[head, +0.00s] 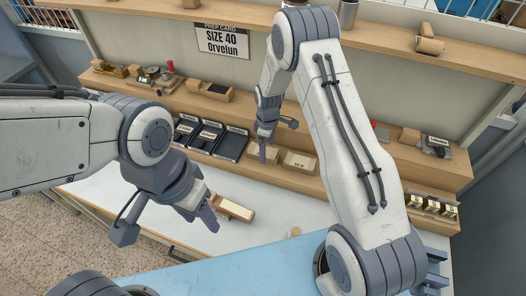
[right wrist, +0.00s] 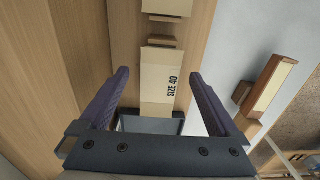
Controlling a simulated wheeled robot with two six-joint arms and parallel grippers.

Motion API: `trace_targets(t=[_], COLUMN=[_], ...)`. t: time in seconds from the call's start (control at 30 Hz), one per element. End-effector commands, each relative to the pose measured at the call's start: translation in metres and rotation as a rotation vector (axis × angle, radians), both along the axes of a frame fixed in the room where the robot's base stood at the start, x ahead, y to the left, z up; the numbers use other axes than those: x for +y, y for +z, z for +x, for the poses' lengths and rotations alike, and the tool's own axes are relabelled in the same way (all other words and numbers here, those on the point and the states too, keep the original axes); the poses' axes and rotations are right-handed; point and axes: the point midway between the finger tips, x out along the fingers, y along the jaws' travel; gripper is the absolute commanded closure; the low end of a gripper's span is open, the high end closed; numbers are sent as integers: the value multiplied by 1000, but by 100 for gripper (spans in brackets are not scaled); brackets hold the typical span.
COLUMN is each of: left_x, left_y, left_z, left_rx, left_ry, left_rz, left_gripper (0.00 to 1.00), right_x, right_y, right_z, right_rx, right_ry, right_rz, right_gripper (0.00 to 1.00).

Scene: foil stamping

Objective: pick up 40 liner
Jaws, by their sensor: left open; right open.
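A cream piece marked SIZE 40 (right wrist: 160,82) lies on the wooden shelf in the right wrist view, between and beyond the fingers of my right gripper (right wrist: 158,73). The gripper is open, and I see no contact with the piece. In the head view my right gripper (head: 268,155) hangs over the lower shelf, in front of a small tan box (head: 258,166) that it partly hides. My left gripper (head: 212,214) is open over the white table, beside a wooden block with a cream top (head: 237,210). Whether it touches the block I cannot tell.
A card reading SIZE 40 Drvelun (head: 222,40) hangs on the back wall. Several black cases (head: 207,136) and another tan box (head: 299,163) stand on the lower shelf (head: 330,186). A blue mat (head: 230,270) covers the front. The white table (head: 120,192) is clear at left.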

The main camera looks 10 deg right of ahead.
Motion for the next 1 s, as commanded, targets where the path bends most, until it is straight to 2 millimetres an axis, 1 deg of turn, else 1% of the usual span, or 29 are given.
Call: trace_targets(t=[0.33,0.37,0.4,0.47,0.5,0.57,0.6,0.87,1.0], left_x=[0,0,0,0,0,0,0,0,0], left_y=[-1,-1,-1,-1,-1,-1,-1,0,7], left_z=[0,0,0,0,0,0,0,0,0], left_rx=[0,0,0,0,0,0,0,0,0], left_ry=[0,0,0,0,0,0,0,0,0], left_rz=[0,0,0,0,0,0,0,0,0], left_gripper=[50,50,50,50,50,50,50,50,50], right_x=[0,0,0,0,0,0,0,0,0], right_y=[-2,-2,-2,-2,-2,-2,-2,0,7], right_z=[0,0,0,0,0,0,0,0,0], right_rx=[0,0,0,0,0,0,0,0,0], right_ry=[0,0,0,0,0,0,0,0,0], right_rz=[0,0,0,0,0,0,0,0,0], right_gripper=[3,6,22,45,60,83,90,90,90])
